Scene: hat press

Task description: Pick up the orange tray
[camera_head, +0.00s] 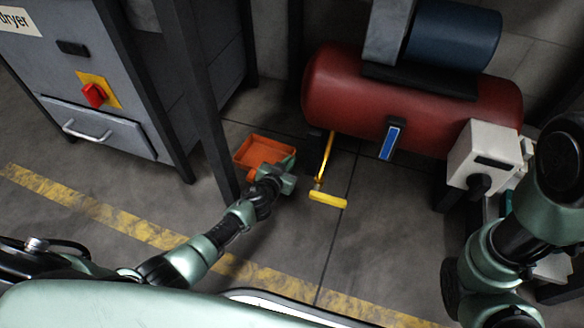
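The orange tray (262,147) is an open, shallow box on the grey floor, between the dark post and the red tank. My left arm reaches in from the lower left, and its gripper (284,168) is at the near right side of the tray, partly covering its rim. The fingers are small and partly hidden, so I cannot tell whether they are open or shut, or whether they touch the tray. My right arm stands at the right edge of the view; its gripper does not show clearly.
A grey dryer cabinet (95,75) with a red switch stands at the left. A dark post (207,110) rises just left of the tray. A yellow line (130,228) crosses the open floor.

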